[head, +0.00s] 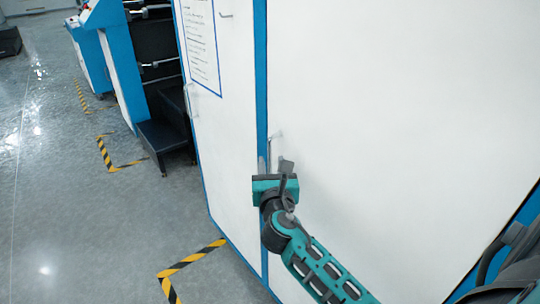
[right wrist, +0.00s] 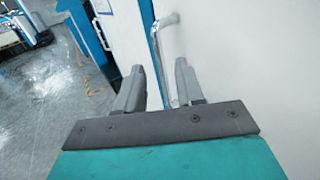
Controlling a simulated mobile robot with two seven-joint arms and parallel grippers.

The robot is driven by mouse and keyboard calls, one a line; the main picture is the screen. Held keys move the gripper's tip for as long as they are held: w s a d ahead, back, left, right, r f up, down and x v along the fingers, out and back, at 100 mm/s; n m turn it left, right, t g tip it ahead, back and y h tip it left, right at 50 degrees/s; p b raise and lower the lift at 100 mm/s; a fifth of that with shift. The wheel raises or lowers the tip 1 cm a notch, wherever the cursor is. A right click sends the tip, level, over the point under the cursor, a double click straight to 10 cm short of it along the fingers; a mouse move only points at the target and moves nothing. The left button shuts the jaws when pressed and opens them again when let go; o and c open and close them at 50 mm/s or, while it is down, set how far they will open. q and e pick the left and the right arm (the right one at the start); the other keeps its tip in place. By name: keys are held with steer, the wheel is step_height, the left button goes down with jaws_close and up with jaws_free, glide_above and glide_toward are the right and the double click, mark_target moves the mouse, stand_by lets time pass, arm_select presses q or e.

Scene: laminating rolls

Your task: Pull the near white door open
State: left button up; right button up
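The near white door (head: 400,120) is the large flat panel filling the right of the head view. It looks closed, with its left edge along a blue strip. Its slim metal handle (head: 276,142) is near that edge and also shows in the right wrist view (right wrist: 167,20). My right gripper (head: 274,170) is at the handle's lower part, in front of the door. In the right wrist view its two fingers (right wrist: 160,85) stand apart, with the handle bar running down between them. I cannot tell whether either finger touches it. My left gripper is out of view.
A second white door (head: 215,130) with a posted sheet (head: 200,40) and its own handle stands to the left. Blue machines (head: 115,60) and a dark step (head: 163,138) are beyond. The grey floor, with yellow-black tape (head: 190,258), is clear at left.

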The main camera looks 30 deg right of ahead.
mark_target(269, 153)
steer(key=shift+x, duration=2.3)
jaws_close()
